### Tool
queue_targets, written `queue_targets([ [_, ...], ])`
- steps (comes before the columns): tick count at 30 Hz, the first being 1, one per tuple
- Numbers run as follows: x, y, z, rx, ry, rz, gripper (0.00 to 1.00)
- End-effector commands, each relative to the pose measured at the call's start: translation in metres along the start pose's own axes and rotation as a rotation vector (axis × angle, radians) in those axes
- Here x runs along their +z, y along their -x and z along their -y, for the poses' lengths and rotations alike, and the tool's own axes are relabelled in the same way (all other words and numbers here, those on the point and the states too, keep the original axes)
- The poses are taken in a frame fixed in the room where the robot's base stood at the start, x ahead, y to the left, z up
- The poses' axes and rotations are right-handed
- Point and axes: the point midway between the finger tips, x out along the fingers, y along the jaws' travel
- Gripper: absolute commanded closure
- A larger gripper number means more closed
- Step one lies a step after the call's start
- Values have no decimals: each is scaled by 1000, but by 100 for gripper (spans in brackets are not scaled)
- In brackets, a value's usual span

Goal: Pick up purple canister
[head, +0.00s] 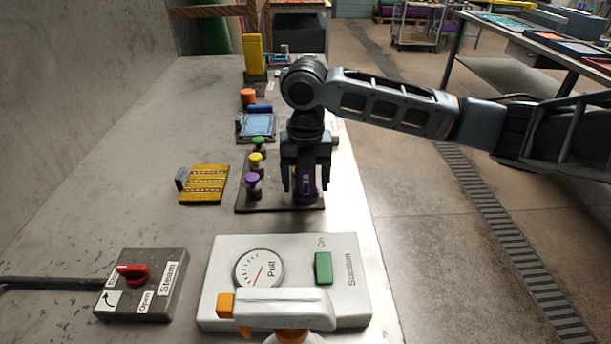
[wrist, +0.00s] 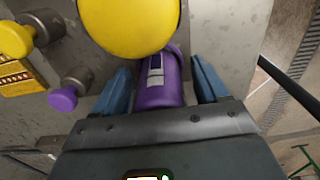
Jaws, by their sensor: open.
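The purple canister (head: 306,190) stands upright on a dark board (head: 272,202) on the workbench. In the wrist view the canister (wrist: 160,90) shows a small label and sits between two blue fingers. My gripper (head: 304,180) points down over the canister, with one finger on each side. In the wrist view my gripper (wrist: 160,88) is open, with a visible gap at the right finger; contact on the left is hard to tell. A large yellow round top (wrist: 130,18) covers part of the canister in that view.
Purple (head: 253,180), yellow (head: 256,158) and green (head: 258,142) knobs stand left of my gripper. A yellow brush-like block (head: 205,184) lies farther left. A white suction panel (head: 223,300) and a steam valve box (head: 150,300) are in front. The bench edge is close on the right.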

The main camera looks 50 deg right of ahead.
Motion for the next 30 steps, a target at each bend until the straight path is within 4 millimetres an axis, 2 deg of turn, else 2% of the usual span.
queue_targets([
  [7,0,-2,0,0,0,0,28],
  [26,0,-1,0,1,0,1,88],
  [30,0,-1,0,1,0,1,90],
])
